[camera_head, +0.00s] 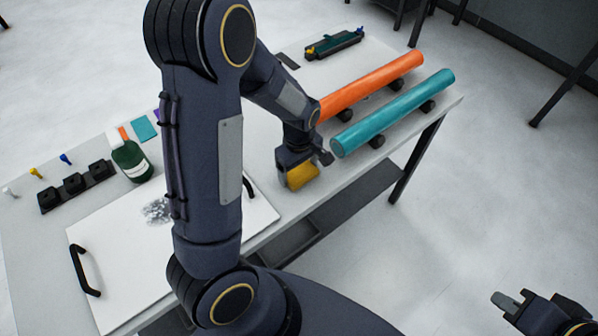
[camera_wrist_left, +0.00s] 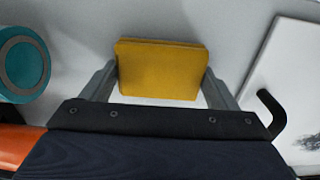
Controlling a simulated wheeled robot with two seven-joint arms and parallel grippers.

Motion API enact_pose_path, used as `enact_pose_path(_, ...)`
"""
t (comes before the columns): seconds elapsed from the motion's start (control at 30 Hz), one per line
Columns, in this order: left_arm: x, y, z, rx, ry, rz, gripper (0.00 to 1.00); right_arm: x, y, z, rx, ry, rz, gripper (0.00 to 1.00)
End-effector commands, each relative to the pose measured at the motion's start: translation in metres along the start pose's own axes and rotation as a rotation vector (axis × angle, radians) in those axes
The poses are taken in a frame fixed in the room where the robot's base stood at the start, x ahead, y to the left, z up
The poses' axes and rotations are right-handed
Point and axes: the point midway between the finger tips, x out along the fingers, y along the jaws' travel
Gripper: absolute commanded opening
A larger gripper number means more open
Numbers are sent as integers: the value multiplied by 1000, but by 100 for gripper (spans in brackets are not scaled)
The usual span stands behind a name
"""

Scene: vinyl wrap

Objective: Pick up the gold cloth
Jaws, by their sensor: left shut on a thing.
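The gold cloth (camera_head: 302,176) is a folded, yellow-gold block near the front edge of the table, between the white board and the rolls. My left gripper (camera_head: 304,166) comes down over it from above. In the left wrist view the gold cloth (camera_wrist_left: 162,70) sits between the two fingers of my left gripper (camera_wrist_left: 160,82), which are shut on it. The cloth appears at or close to the table top; I cannot tell whether it touches. My right gripper (camera_head: 515,302) is at the lower right, away from the table, its jaw state unclear.
An orange roll (camera_head: 375,84) and a teal roll (camera_head: 395,112) lie on black supports right of the cloth. A white board (camera_head: 120,250) with black handles and a dark smudge lies left. The table's front edge is close.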

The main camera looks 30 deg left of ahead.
Motion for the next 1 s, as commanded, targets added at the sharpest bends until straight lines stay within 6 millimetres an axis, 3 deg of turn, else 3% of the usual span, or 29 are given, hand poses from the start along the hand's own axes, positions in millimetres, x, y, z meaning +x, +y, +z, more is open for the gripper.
enact_pose_path(0.27, -3, 0, 0, 0, 0, 1, 59, 0, 0, 0, 0, 0, 0, 0)
enact_pose_path(0.53, -34, 1, 0, 1, 1, 6, 59, -3, -2, -2, 0, 0, 0, 0)
enact_pose_path(0.87, -95, -30, 42, 6, -1, 7, 59, -9, -4, -5, 0, 0, 0, 0)
enact_pose_path(1.0, -106, -49, 66, 6, -2, 6, 59, -9, -4, -4, 0, 0, 0, 0)
